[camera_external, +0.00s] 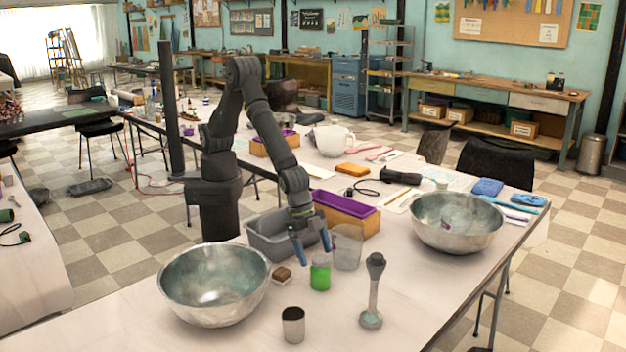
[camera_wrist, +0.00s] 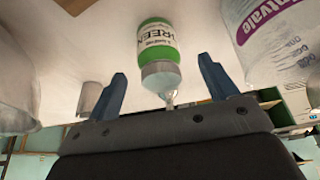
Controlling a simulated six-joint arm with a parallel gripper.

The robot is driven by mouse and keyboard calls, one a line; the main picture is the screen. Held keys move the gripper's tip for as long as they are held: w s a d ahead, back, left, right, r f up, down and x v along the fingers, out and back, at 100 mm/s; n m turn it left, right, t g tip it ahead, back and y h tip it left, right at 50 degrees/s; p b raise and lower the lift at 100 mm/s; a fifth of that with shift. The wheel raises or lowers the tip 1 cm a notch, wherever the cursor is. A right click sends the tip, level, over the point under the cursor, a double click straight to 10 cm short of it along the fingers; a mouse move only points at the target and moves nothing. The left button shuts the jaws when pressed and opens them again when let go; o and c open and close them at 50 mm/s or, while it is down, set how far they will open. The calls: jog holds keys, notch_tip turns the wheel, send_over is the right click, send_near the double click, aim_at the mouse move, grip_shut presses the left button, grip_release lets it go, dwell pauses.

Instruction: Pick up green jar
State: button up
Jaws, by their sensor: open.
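The green jar (camera_external: 320,275) stands upright on the white table, in front of my arm. It has a green body and a pale top. In the wrist view the green jar (camera_wrist: 158,55) shows a label reading "GREEN" and lies beyond the gap between my fingers. My gripper (camera_external: 313,252) is open and just above and to the left of the jar. I cannot tell whether a finger touches the jar.
A clear beaker (camera_external: 347,246) stands close behind the jar on its right. A grey bin (camera_external: 270,252) is behind my gripper.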

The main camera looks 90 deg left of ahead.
aim_at(320, 268)
jog(key=shift+d+x, duration=0.15)
jog(key=shift+x, duration=1.25)
jog(key=shift+d+x, duration=0.1)
jog(key=shift+x, duration=1.25)
jog(key=shift+r, duration=0.1)
jog(key=shift+r, duration=0.1)
jog(key=c, duration=1.2)
